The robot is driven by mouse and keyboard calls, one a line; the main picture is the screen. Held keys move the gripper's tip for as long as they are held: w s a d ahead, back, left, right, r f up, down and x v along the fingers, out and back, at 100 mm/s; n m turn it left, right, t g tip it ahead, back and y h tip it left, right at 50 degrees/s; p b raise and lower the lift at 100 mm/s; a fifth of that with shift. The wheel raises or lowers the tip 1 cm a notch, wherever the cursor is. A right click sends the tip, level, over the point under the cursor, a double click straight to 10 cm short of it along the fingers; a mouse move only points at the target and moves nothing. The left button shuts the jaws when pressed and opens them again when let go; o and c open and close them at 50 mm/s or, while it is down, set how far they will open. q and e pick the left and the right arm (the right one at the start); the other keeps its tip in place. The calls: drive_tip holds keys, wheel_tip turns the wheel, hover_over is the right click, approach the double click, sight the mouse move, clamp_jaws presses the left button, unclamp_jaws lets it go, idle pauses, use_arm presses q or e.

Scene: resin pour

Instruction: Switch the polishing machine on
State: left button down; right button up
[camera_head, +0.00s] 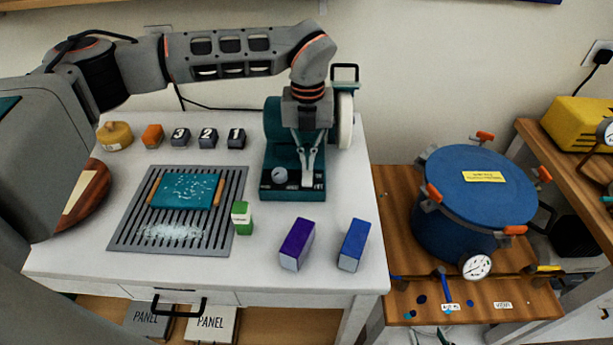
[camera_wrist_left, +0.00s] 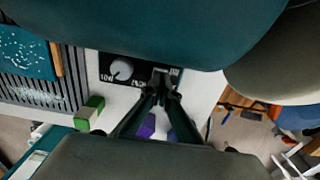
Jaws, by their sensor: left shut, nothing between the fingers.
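The teal polishing machine (camera_head: 272,150) stands at the back right of the white table, with a pale polishing wheel (camera_head: 346,120) on its right side. Its front panel carries a pale round dial (camera_head: 280,176), also seen in the left wrist view (camera_wrist_left: 122,68) beside the word LOW. My left gripper (camera_head: 308,183) points down in front of the machine, its fingers shut and empty. In the left wrist view the fingertips (camera_wrist_left: 160,82) are at the panel's right part, over or against the switch area. They hide most of it, and I cannot tell whether they touch.
A grey slatted rack (camera_head: 120,235) with a teal block (camera_head: 187,190) lies left of the machine. A green box (camera_head: 242,218), a purple box (camera_head: 297,244) and a blue box (camera_head: 354,244) stand in front. A blue pressure pot (camera_head: 450,215) stands at right.

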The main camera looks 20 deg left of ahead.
idle(0.5)
use_arm(q)
drive_tip(key=shift+f+b, duration=0.35)
drive_tip(key=shift+f, duration=0.2)
